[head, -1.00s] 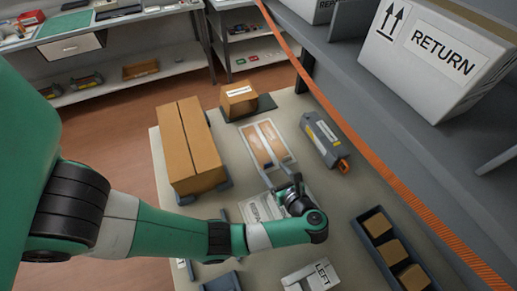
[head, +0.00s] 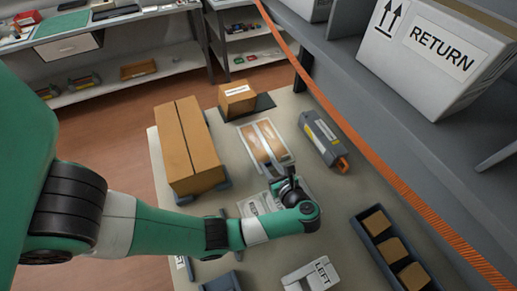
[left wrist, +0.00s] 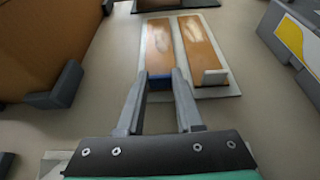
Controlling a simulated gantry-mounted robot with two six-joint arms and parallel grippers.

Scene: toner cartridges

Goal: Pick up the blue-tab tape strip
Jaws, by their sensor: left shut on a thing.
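Two brown tape strips lie side by side on a pale card (left wrist: 234,93). The left one, the blue-tab tape strip (left wrist: 159,45), has its blue tab (left wrist: 160,83) at the near end, between my left gripper's fingertips (left wrist: 162,76). It still looks flat on the card and also shows in the head view (head: 256,146). The right strip (left wrist: 201,48) has a pale grey tab (left wrist: 215,77). In the head view my left gripper (head: 272,176) is at the near end of the card, shut on the blue tab. My right gripper is out of view.
A tall brown carton (head: 187,145) stands left of the card, a smaller box (head: 237,99) behind it. A grey cartridge (head: 322,140) with an orange end lies right. A dark tray (head: 361,230) of small boxes and a LEFT-marked holder (head: 322,272) are nearer.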

